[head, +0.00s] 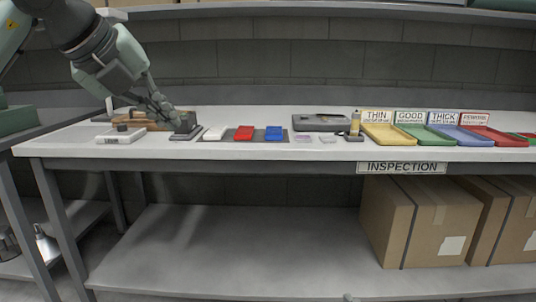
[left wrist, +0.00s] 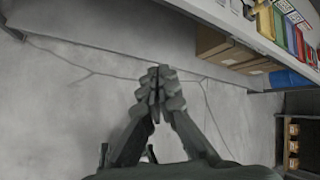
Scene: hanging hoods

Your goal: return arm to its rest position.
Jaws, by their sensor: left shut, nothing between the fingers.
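My left arm comes in from the upper left in the head view. My left gripper (head: 164,108) is in front of the inspection bench, near a dark grey block-shaped device (head: 187,125) at the bench's left part. In the left wrist view the fingers of my left gripper (left wrist: 158,78) are closed together with nothing between them. Bare grey floor (left wrist: 70,110) lies beyond them in that view. I cannot tell in the head view how far the fingertips are from the dark device. My right gripper is not in view.
A second bench edge (head: 50,128) is at the left.

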